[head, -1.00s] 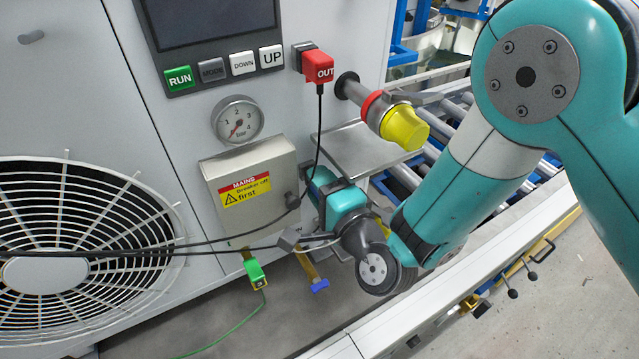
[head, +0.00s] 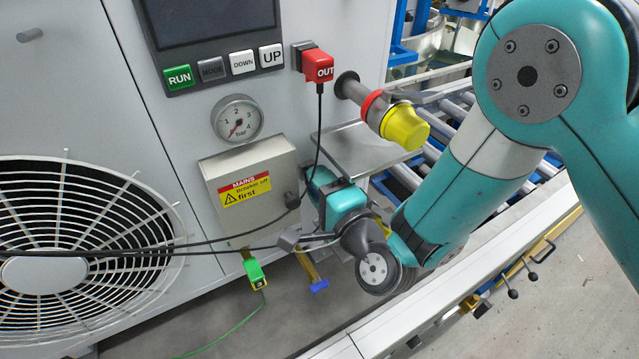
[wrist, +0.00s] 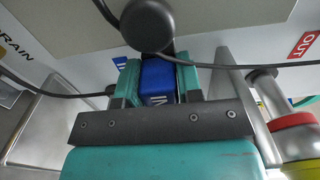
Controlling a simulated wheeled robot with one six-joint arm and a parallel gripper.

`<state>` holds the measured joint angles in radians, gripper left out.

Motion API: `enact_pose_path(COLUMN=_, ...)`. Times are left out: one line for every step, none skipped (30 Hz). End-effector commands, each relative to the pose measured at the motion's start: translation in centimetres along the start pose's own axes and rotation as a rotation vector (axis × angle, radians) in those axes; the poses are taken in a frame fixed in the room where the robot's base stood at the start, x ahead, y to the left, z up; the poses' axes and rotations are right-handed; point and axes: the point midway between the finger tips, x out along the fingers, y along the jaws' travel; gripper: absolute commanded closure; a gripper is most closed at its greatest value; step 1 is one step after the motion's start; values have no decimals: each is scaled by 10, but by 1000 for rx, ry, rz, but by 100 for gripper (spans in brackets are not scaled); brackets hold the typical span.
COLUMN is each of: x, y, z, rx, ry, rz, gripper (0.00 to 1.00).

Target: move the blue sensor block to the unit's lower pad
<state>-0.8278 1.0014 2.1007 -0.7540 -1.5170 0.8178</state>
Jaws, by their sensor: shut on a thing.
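The blue sensor block (wrist: 158,85) is held between the jaws of my gripper (wrist: 158,76) in the wrist view, with white lettering on its near face. The teal fingers stand on both sides of it. In the head view my gripper's teal body (head: 343,203) is close to the unit's front, right of the MAINS box and below the OUT plug. The jaws and the block cannot be made out there. I cannot tell which surface is the lower pad.
A black cable with a round dark weight (wrist: 147,25) hangs just in front of the jaws. The red OUT plug (head: 318,66), the yellow-capped pipe (head: 404,126) and a metal shelf (head: 380,150) are near my arm. A MAINS box (head: 250,185) stands to the left; green and blue tags hang below.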

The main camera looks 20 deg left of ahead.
Motion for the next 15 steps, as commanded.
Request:
enact_pose_path(x=0, y=0, z=0, rx=0, ry=0, rz=0, gripper=100)
enact_pose_path(x=0, y=0, z=0, rx=0, ry=0, rz=0, gripper=100)
enact_pose_path(x=0, y=0, z=0, rx=0, ry=0, rz=0, gripper=100)
enact_pose_path(x=0, y=0, z=0, rx=0, ry=0, rz=0, gripper=100)
enact_pose_path(x=0, y=0, z=0, rx=0, ry=0, rz=0, gripper=100)
enact_pose_path(x=0, y=-1, z=0, rx=0, ry=0, rz=0, gripper=100)
enact_pose_path(x=1, y=-1, z=0, rx=0, ry=0, rz=0, gripper=100)
enact_pose_path(x=1, y=-1, z=0, rx=0, ry=0, rz=0, gripper=100)
enact_pose_path(x=1, y=-1, z=0, rx=0, ry=0, rz=0, gripper=100)
enact_pose_path(x=2, y=-1, z=0, rx=0, ry=0, rz=0, gripper=100)
enact_pose_path(x=2, y=-1, z=0, rx=0, ry=0, rz=0, gripper=100)
enact_pose_path(x=2, y=-2, z=0, rx=0, ry=0, rz=0, gripper=100)
enact_pose_path(x=3, y=-2, z=0, rx=0, ry=0, rz=0, gripper=100)
enact_pose_path(x=3, y=-2, z=0, rx=0, ry=0, rz=-1, gripper=100)
enact_pose_path(x=3, y=-2, z=0, rx=0, ry=0, rz=-1, gripper=100)
